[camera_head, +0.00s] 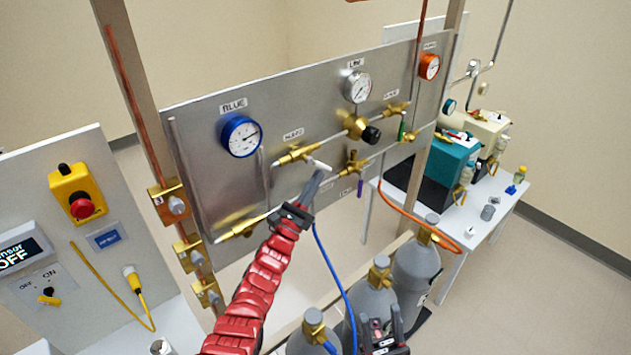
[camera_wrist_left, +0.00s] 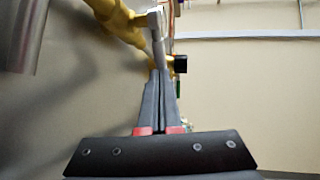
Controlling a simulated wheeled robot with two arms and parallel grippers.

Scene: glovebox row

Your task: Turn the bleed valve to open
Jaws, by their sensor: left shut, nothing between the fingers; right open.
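A brass valve (camera_head: 292,156) with a pale lever (camera_head: 319,164) sits on the grey metal panel, under a small label too blurred to read for certain. My left gripper (camera_head: 322,172) is shut and empty, its fingertips at or very near the lever's end; contact is unclear. In the left wrist view the shut fingers (camera_wrist_left: 158,75) point at the pale lever (camera_wrist_left: 157,22) of the brass valve (camera_wrist_left: 118,18). My right gripper (camera_head: 381,328) is open and low at the bottom edge, beside the cylinders.
The panel carries a blue gauge (camera_head: 240,135), a white gauge (camera_head: 357,87), an orange gauge (camera_head: 429,67) and other brass fittings, including a black knob (camera_head: 371,134). Grey cylinders (camera_head: 415,265) with hoses stand below. A table (camera_head: 470,232) with pumps is at right.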

